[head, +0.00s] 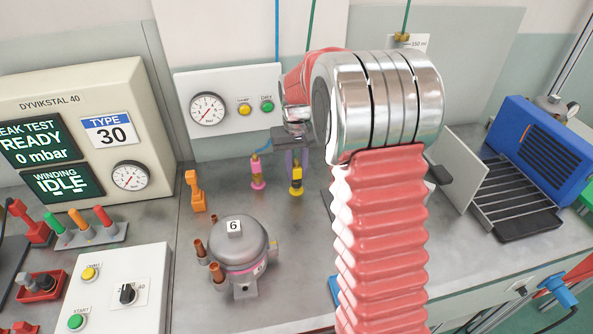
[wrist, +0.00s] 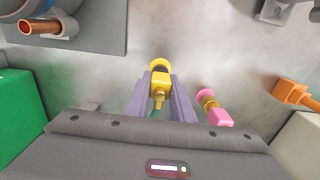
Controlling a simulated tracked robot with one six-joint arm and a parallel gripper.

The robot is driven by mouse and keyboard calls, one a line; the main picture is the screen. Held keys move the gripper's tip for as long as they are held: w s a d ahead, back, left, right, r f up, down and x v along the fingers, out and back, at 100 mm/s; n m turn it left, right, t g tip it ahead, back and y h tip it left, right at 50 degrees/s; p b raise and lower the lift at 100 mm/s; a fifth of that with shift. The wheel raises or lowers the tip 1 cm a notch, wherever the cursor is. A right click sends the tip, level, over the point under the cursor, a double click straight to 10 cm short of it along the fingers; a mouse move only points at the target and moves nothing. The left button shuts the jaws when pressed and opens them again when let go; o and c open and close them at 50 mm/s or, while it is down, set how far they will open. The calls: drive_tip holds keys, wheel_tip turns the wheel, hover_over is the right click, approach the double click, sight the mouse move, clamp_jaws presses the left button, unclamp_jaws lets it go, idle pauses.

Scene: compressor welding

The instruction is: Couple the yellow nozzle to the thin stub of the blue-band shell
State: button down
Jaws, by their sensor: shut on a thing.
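My gripper (wrist: 162,84) has its two purple fingers shut on the yellow nozzle (wrist: 160,94). In the head view the yellow nozzle (head: 296,180) hangs below my gripper (head: 297,160), close over the bench; I cannot tell whether it touches. A grey shell labelled 6 (head: 240,243) stands front left of it, with several copper stubs on its left. I see no blue band on it. In the wrist view a copper tube end (wrist: 40,27) sticks out over a grey plate at the upper left, apart from the nozzle. My arm hides much of that area in the head view.
A pink nozzle (head: 257,172) stands just left of the yellow one. An orange bracket (head: 195,191) stands farther left. A gauge panel (head: 230,105) is behind. A blue unit with a rack (head: 520,195) is at the right. Bare bench lies between the nozzles and shell 6.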

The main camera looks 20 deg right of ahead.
sight(296, 161)
drive_tip(key=shift+r, duration=0.45)
drive_tip(key=shift+r, duration=1.85)
